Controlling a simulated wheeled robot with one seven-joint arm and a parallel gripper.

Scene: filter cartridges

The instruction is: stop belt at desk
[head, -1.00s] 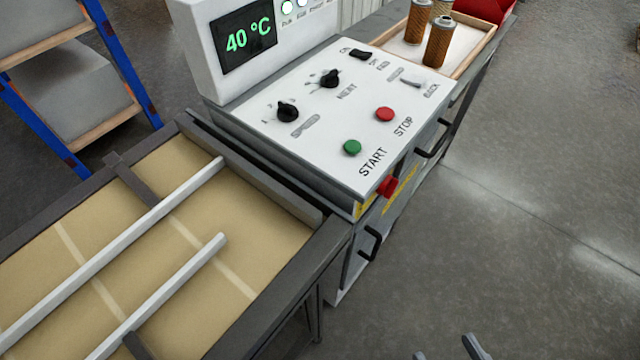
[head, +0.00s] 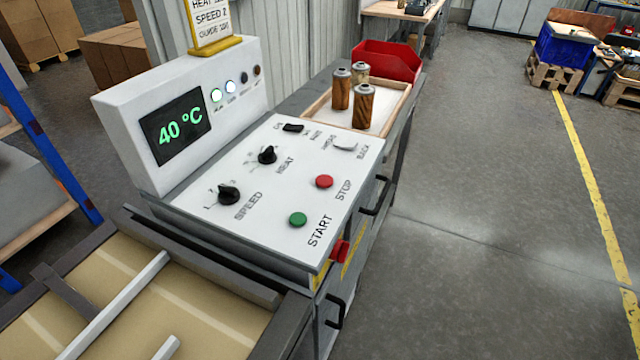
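The control desk (head: 215,240) stands in the middle of the head view with a sloping white panel. A red STOP button (head: 324,182) sits on the panel, with a green START button (head: 298,220) nearer to me. Two black knobs, SPEED (head: 228,195) and HEAT (head: 267,155), are to their left. Another red button (head: 340,251) is on the desk's front side. The display (head: 179,126) reads 40 °C. The belt (head: 110,285) is at the lower left; whether it runs cannot be told. My gripper is not in view.
A tray (head: 402,103) with three brown cartridges (head: 364,108) stands behind the panel, before a red bin (head: 388,60). A yellow sign (head: 213,47) stands on the desk. Black handles (head: 337,312) jut from the desk front. The floor (head: 480,210) to the right is clear.

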